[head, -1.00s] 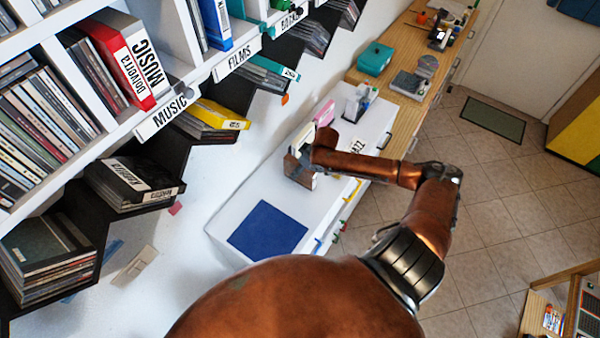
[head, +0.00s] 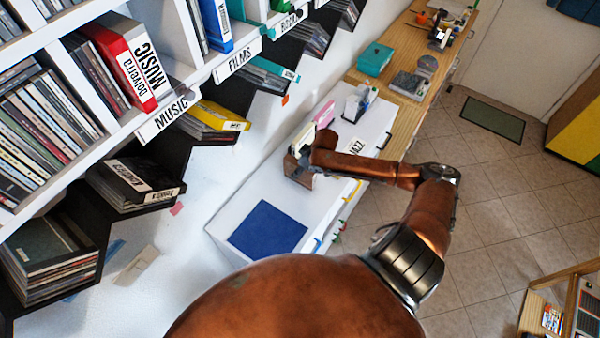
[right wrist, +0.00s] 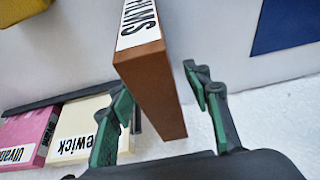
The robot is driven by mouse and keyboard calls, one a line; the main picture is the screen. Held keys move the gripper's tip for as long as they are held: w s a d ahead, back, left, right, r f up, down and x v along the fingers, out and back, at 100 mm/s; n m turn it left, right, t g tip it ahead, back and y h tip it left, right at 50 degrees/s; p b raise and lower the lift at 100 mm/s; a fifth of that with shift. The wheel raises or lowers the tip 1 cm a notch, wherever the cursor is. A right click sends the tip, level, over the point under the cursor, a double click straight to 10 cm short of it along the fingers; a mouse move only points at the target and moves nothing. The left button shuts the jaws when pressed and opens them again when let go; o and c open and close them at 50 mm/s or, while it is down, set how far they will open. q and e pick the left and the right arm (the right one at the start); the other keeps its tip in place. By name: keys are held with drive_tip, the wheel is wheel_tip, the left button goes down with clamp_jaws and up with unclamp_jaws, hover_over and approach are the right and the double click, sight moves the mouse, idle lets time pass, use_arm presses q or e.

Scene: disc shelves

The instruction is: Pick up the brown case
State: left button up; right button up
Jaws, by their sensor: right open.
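The brown case (right wrist: 150,85) stands upright on the white top, with a white label ending in "LMS" on its edge. In the head view the brown case (head: 299,174) is partly covered by my right gripper (head: 302,156). In the right wrist view my right gripper (right wrist: 160,98) is open, its green-padded fingers on either side of the case. Gaps show beside the case, more clearly at the right finger; I cannot tell whether the left finger touches it. My left gripper is not in view.
A cream case (right wrist: 88,128) and a pink case (right wrist: 27,132) stand close by on the left in the wrist view. A blue mat (head: 268,229) lies on the white cabinet top (head: 232,205). Shelves of discs (head: 165,118) line the left wall.

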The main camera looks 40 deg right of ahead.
drive_tip(key=shift+c, duration=0.4)
clamp_jaws()
drive_tip(key=shift+r+b, duration=0.2)
drive_tip(key=shift+b, duration=0.3)
wheel_tip(320, 180, up, 3)
drive_tip(key=shift+w+f, duration=0.1)
drive_tip(key=shift+w, duration=0.05)
drive_tip(key=s+a+r, duration=0.3)
drive_tip(key=s+r, duration=0.7)
drive_tip(key=s, duration=0.4)
drive_tip(key=shift+r, duration=0.2)
